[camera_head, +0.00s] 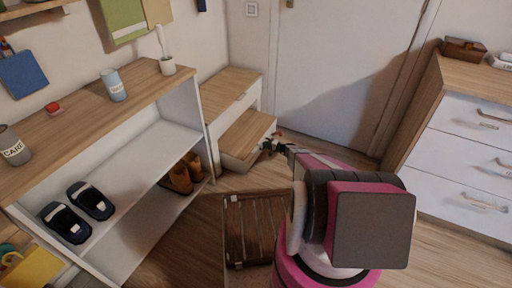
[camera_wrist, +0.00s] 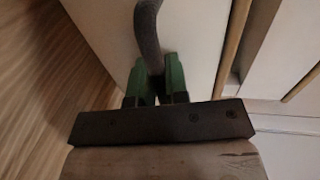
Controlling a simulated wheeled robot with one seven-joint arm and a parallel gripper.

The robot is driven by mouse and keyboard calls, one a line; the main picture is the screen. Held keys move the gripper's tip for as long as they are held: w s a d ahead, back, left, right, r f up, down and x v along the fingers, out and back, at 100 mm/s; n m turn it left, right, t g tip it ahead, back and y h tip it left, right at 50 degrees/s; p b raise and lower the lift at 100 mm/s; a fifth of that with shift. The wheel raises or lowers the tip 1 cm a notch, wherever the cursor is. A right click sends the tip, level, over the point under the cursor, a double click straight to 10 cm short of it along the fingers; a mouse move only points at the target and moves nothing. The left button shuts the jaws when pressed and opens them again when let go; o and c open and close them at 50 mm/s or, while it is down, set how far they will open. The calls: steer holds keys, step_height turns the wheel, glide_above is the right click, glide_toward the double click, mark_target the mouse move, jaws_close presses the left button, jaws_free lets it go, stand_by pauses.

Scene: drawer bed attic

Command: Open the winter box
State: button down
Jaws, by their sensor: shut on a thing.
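My gripper (camera_wrist: 155,85) has green fingers, shut on a grey curved handle (camera_wrist: 147,35) on a pale front panel (camera_wrist: 190,45) in the wrist view. In the head view my gripper (camera_head: 273,143) is partly hidden behind my arm, at the right end of a low wood-topped box (camera_head: 247,134). This box sticks out from below a white unit with a wooden top (camera_head: 232,86). No label reading "winter" is legible, so I cannot tell for sure that this is the winter box.
A white shelf (camera_head: 150,150) with dark slippers (camera_head: 91,200) and brown shoes (camera_head: 182,174) stands at left. A slatted brown rack or crate (camera_head: 250,225) lies on the floor near my arm. A white dresser (camera_head: 465,150) stands at right. A white door (camera_head: 340,60) is behind.

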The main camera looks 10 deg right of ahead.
steer(key=f+v, duration=0.3)
steer(key=v, duration=1.3)
steer(key=shift+s+d, duration=0.2)
steer(key=shift+d, duration=0.1)
steer(key=c, duration=1.1)
jaws_free()
steer(key=v, duration=1)
steer(key=shift+s+d+r, duration=0.1)
steer(key=shift+s+d, duration=0.1)
steer(key=shift+d, duration=0.1)
